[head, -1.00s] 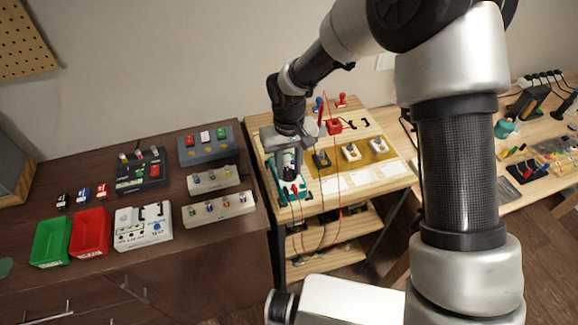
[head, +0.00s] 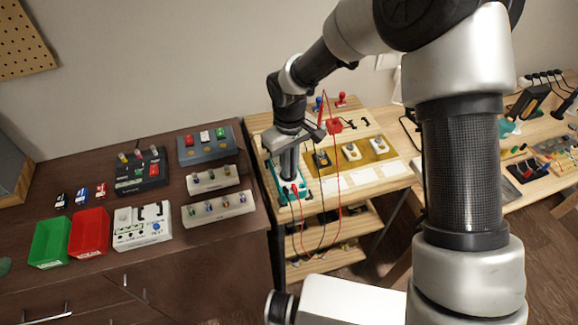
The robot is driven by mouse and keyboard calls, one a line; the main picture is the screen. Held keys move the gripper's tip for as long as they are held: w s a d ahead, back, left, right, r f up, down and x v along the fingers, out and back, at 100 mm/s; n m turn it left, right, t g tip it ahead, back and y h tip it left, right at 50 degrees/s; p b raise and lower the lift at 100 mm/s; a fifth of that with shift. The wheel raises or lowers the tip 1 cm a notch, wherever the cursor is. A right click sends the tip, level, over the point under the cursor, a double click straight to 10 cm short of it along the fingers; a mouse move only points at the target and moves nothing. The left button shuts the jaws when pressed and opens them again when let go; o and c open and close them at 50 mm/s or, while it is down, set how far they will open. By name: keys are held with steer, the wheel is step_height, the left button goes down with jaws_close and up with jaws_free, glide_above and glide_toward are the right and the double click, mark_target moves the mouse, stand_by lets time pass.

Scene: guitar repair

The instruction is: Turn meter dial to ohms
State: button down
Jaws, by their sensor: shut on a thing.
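The meter (head: 304,188) is a teal-edged box lying on the left side of the light wooden bench (head: 335,208). Red and black leads run from it. My gripper (head: 290,176) points down over the meter with its fingers at the meter's face. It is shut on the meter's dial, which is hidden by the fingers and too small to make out. The dial's markings and pointer cannot be read from here.
A yellow mat (head: 352,156) with several small parts lies right of the meter, with a red block (head: 334,126) behind it. The dark bench at left holds a green bin (head: 50,242), a red bin (head: 89,232) and a white test box (head: 141,226).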

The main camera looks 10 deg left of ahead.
steer(key=shift+n, duration=1.4)
steer(key=c, duration=1.8)
jaws_free()
steer(key=shift+c, duration=0.2)
step_height(320, 180, up, 17)
steer(key=shift+r, duration=0.2)
